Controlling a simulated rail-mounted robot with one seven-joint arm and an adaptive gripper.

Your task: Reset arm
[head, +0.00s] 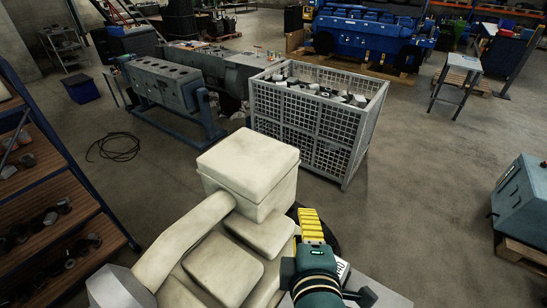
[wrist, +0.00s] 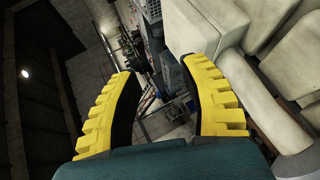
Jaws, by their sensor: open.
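My gripper (wrist: 166,105) shows in the wrist view with two yellow, ridged fingers set well apart. Nothing is between them; the workshop floor and distant equipment show through the gap. In the head view my gripper (head: 312,225) is at the lower middle, its yellow finger seen from above beside my cream-coloured body. My teal wrist is below it. Its other finger is mostly hidden in that view.
A grey mesh crate (head: 325,128) full of parts stands ahead. A grey engine block (head: 165,85) on a stand is at left. Shelving (head: 75,235) fills the left edge. A teal machine (head: 522,198) stands right. A blue engine (head: 370,38) is far back. Floor is clear at right centre.

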